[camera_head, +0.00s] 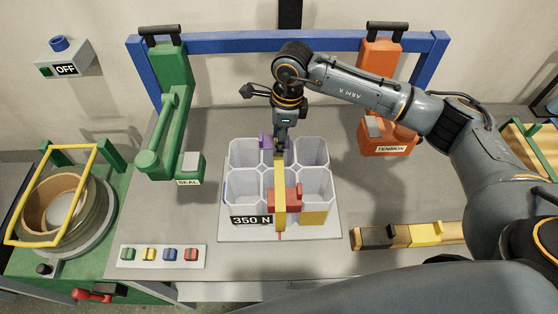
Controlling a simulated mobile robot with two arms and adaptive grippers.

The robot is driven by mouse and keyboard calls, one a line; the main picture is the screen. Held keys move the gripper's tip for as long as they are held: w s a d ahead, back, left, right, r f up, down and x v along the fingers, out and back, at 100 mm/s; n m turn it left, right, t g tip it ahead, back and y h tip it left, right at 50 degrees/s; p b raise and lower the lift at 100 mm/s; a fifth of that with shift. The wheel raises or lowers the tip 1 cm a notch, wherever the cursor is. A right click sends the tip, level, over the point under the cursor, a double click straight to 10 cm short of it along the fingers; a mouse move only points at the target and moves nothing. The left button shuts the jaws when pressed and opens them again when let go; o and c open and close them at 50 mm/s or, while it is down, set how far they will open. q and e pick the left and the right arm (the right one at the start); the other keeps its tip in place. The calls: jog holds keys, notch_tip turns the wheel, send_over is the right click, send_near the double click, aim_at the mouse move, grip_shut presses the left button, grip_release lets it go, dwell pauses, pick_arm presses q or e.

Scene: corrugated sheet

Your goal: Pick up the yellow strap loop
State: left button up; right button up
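A yellow strap (280,183) runs lengthwise over the middle of a pale block of open hexagonal cells (245,180). A red piece (284,199) sits at the strap near its front part. My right gripper (280,149) points down over the back middle of the cells, at the strap's far end. Its fingertips are small and dark there, so I cannot tell whether they are open or shut, or whether they touch the strap. A purple piece (265,141) shows just left of the gripper. My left gripper is not in view.
A green SEAL unit (189,168) stands left and an orange TENSION unit (388,144) right. Coloured buttons (160,255) are at front left. A wooden bar with black and yellow pieces (405,236) lies front right. A yellow frame (88,200) surrounds a roll at far left.

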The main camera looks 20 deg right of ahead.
jog(key=shift+f, duration=0.3)
grip_shut()
jog(key=shift+r, duration=0.15)
